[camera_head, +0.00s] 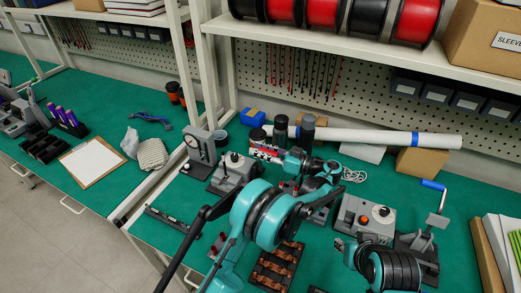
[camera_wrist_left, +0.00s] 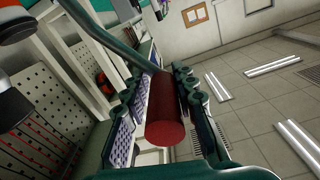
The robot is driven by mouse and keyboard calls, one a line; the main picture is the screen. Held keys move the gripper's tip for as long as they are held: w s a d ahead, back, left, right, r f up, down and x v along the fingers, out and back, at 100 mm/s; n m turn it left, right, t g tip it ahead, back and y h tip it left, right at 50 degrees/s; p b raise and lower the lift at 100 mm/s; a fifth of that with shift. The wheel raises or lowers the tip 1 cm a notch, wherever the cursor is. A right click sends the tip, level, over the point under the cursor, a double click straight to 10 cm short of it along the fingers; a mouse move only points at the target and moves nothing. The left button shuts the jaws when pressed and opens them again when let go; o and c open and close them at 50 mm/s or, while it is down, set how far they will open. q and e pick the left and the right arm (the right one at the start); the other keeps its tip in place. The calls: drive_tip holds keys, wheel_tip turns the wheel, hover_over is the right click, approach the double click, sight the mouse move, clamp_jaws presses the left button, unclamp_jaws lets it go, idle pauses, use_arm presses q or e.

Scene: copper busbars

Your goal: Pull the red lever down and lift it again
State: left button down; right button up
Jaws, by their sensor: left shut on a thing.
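The red lever's grip (camera_wrist_left: 165,122) is a dark red cylinder in the left wrist view, seen end-on between the two green fingers of my left gripper (camera_wrist_left: 163,78). The fingers are shut on it from both sides. In the head view my left gripper (camera_head: 322,168) is at the middle of the green bench, above a grey device (camera_head: 316,215). The lever is hidden there by my gripper and arm, so I cannot tell its angle. My right arm (camera_head: 385,265) is at the lower right; its jaws cannot be made out.
A grey box with a red button (camera_head: 365,214) and a blue-handled crank (camera_head: 433,186) stand to the right. A dial gauge stand (camera_head: 199,146) and a black-knobbed press (camera_head: 233,168) stand left. A tray of copper parts (camera_head: 276,266) lies in front. A white tube (camera_head: 380,138) lies behind.

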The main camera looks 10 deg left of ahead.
use_arm(q)
drive_tip(key=shift+s+a+f+n, duration=0.2)
drive_tip(key=shift+s+f+n, duration=0.2)
drive_tip(key=shift+s, duration=0.3)
drive_tip(key=s+a+f+n+b, duration=0.2)
drive_tip(key=s+f+n+b, duration=0.2)
drive_tip(key=s+f+b, duration=0.1)
drive_tip(key=shift+s+a+f+n, duration=0.25)
drive_tip(key=shift+s+f, duration=0.5)
drive_tip(key=shift+s, duration=0.45)
drive_tip(key=c, duration=1.4)
unclamp_jaws()
drive_tip(key=shift+c, duration=0.2)
drive_tip(key=shift+o, duration=0.7)
drive_tip(key=shift+w+d, duration=0.1)
